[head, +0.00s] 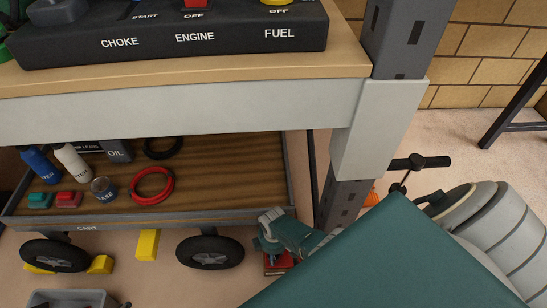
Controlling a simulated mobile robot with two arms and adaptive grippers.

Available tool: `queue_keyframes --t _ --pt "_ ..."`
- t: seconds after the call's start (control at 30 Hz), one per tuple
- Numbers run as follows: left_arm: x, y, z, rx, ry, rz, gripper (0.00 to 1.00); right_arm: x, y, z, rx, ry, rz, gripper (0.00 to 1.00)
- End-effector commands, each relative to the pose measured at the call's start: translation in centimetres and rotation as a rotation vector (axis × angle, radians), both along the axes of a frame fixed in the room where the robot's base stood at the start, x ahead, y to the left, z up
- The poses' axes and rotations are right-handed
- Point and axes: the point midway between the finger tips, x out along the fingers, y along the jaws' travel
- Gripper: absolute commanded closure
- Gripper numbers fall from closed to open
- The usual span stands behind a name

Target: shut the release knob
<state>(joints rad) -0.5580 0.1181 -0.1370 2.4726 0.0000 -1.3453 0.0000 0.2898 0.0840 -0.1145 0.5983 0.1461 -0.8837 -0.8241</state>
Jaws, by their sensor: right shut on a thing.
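My right gripper (268,238), teal and dark, is low beside the table leg, to the right of the cart's near wheel. It is shut, with its fingers down at a small red jack-like unit (277,263) on the floor. The release knob cannot be made out apart from the fingers, which cover that spot. The lower part of the red unit shows just below the gripper. My left gripper is not in view.
The workbench (190,105) with a CHOKE, ENGINE and FUEL panel (170,40) overhangs above. A wheeled cart (225,150) with bottles and cable coils stands left. The bench leg (375,130) and a dark T-shaped bar (420,162) are close on the right. Yellow chocks (147,244) lie by the wheels.

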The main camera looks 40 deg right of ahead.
Motion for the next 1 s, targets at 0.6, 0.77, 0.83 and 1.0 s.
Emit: queue_keyframes --t 0.6,0.77,0.83,1.0 --pt "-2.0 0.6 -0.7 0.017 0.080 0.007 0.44 -0.1 -0.1 0.0 -0.002 0.001 -0.204 0.90" --pt "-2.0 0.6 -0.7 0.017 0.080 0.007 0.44 -0.1 -0.1 0.0 -0.002 0.001 -0.207 0.90" --pt "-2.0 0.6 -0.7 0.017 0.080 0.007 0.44 -0.1 -0.1 0.0 -0.001 0.001 -0.207 0.90" --pt "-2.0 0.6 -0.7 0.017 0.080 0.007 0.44 -0.1 -0.1 0.0 -0.001 0.001 -0.207 0.53"
